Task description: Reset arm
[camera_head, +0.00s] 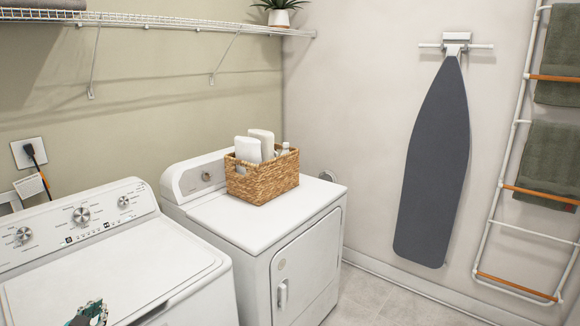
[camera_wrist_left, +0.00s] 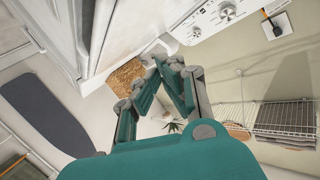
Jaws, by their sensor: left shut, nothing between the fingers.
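My left gripper (camera_head: 90,313) shows only in part at the bottom edge of the head view, in front of the white washer lid (camera_head: 120,265). In the left wrist view my left gripper (camera_wrist_left: 157,58) has its teal fingers drawn together at the grey tips. Nothing is held between them. The rest of the left arm is out of the head view. My right gripper is in neither view.
A white dryer (camera_head: 310,245) stands right of the washer, with a wicker basket (camera_head: 265,183) of white bottles on top. An ironing board (camera_head: 435,165) hangs on the wall. Green towels (camera_head: 550,155) hang on a ladder rack (camera_head: 500,180). A wire shelf (camera_head: 150,20) runs above.

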